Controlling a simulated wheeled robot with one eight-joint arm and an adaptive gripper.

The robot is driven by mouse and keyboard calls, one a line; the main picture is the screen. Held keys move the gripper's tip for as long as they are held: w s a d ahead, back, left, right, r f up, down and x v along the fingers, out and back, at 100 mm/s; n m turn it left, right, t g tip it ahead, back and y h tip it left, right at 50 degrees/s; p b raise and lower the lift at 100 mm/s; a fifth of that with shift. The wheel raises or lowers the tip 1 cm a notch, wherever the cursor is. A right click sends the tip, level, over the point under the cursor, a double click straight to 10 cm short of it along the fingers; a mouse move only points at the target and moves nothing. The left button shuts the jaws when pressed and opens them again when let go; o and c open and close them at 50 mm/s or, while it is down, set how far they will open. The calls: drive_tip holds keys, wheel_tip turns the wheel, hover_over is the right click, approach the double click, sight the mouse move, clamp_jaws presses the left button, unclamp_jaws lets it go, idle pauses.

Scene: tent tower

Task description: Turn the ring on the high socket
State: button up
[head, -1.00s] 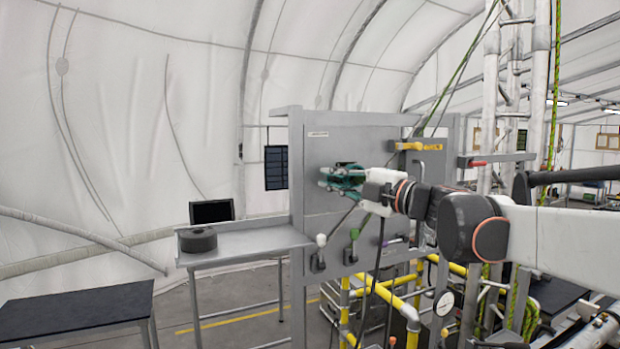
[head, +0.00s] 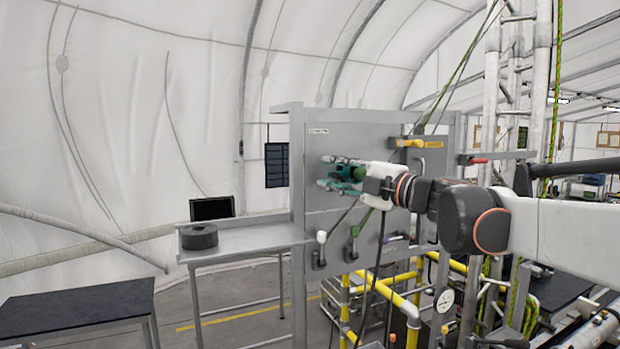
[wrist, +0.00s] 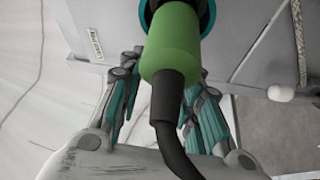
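In the wrist view, a green plug (wrist: 171,45) with a black cable (wrist: 168,115) sits in the high socket on the grey panel. The teal ring (wrist: 208,22) shows around the plug's far end at the top edge, partly cut off and partly hidden by the plug. My gripper (wrist: 165,100) is open, with its teal-and-grey fingers spread on either side of the plug and apart from it. In the head view my gripper (head: 328,172) is in front of the upper panel (head: 320,205); the ring cannot be told clearly from the fingers there.
A white-knobbed lever (head: 321,238) and a green-knobbed lever (head: 354,232) are low on the panel. A yellow handle (head: 409,143) is at upper right. A grey shelf (head: 250,240) bearing a black roll (head: 198,237) stands left. Yellow pipes (head: 380,290) run below.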

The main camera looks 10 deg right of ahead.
wheel_tip(320, 180, up, 8)
drive_tip(key=shift+r, duration=0.65)
